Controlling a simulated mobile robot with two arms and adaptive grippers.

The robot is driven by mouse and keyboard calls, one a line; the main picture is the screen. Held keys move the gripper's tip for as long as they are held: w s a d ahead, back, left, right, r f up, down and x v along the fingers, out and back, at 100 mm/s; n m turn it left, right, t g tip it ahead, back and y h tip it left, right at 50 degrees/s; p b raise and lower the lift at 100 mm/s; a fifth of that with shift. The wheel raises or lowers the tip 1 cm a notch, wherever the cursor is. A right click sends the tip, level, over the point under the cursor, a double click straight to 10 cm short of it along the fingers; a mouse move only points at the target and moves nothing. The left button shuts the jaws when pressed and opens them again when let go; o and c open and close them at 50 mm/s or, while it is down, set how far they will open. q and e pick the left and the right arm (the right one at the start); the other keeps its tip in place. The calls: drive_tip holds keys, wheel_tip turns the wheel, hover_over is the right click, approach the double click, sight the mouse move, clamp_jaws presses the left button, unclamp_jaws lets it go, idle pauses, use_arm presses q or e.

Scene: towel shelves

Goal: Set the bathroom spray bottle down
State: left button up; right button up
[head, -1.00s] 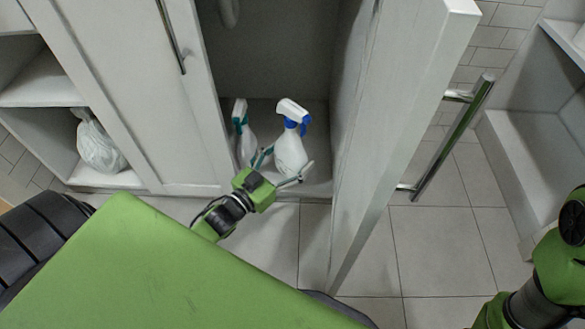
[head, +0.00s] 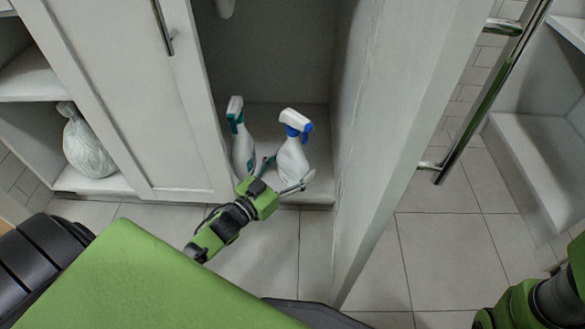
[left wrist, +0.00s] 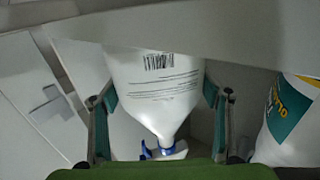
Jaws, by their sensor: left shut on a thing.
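A white spray bottle with a blue collar and trigger (head: 293,158) is inside the open cabinet, near its front edge. My left gripper (head: 287,173) is shut around its body, a finger on each side. In the left wrist view the bottle (left wrist: 155,85) sits between the two fingers, with its printed label and barcode facing the camera. The bottle looks nearly upright. Whether its base touches the cabinet floor I cannot tell. My right gripper is out of view; only part of that arm shows at lower right.
A second spray bottle with teal parts (head: 242,150) stands just left of the held one. The open cabinet door (head: 400,130) is close on the right, and a closed door (head: 120,90) is on the left. Bare cabinet floor (head: 268,114) shows behind the bottles.

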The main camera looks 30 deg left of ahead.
use_arm(q)
drive_tip(key=shift+r, duration=0.2)
drive_tip(key=o, duration=1.8)
drive_tip(key=shift+f, duration=0.2)
drive_tip(key=shift+r, duration=0.1)
drive_tip(key=p+v, duration=0.4)
drive_tip(key=v, duration=0.2)
drive_tip(key=shift+s+r, duration=0.1)
drive_tip(key=shift+s+a, duration=0.1)
drive_tip(key=shift+s, duration=0.5)
